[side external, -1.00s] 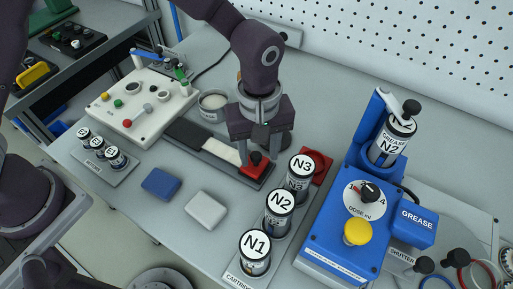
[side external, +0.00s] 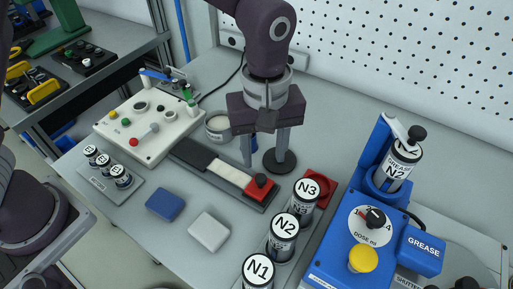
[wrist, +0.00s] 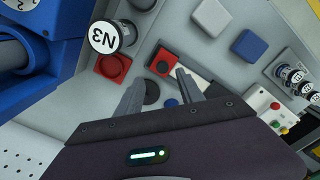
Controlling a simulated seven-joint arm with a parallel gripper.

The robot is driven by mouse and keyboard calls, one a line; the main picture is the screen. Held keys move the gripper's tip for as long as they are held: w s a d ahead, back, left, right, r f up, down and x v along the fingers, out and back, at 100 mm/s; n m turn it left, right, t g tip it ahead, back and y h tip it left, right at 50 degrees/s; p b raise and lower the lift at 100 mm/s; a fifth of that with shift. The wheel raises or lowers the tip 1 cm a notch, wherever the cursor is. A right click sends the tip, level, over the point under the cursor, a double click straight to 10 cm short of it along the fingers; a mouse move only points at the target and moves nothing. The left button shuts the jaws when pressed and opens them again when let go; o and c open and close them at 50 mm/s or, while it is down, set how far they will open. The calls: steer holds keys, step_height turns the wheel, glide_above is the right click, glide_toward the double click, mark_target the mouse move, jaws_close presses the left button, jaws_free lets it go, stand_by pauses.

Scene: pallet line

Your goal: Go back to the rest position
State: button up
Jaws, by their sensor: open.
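My gripper (side external: 262,162) is open and empty, its two fingers pointing down, raised above the grey table. It stands behind the red block with a black knob (side external: 260,187) at the right end of a dark rail with a white strip (side external: 230,172). The fingers are apart from the block. In the wrist view my gripper (wrist: 160,78) shows nothing between its fingers, and the red block (wrist: 162,62) lies beyond the fingertips. A dark round disc (side external: 281,163) is partly hidden behind one finger.
Cartridges N1, N2 and N3 (side external: 307,190) stand in a row to the right. The blue grease machine (side external: 345,250) holds a cartridge marked N2 (side external: 402,165). A white control box (side external: 150,125) stands at left. Blue (side external: 165,205) and white (side external: 209,232) blocks lie in front.

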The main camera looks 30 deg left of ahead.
steer(key=s+a+r+m+t+h, duration=0.1)
steer(key=s+a+r+m, duration=0.15)
steer(key=a+r, duration=0.45)
steer(key=s+a+r+m+t+h, duration=0.1)
steer(key=s+a+r+m+t, duration=0.1)
steer(key=s+a+r, duration=0.35)
steer(key=s+a+r+m+t+y, duration=0.1)
steer(key=s+a+m, duration=0.3)
steer(key=s+a, duration=0.6)
steer(key=shift+r+t+y, duration=0.35)
steer(key=shift+t+y, duration=0.15)
steer(key=shift+t, duration=0.3)
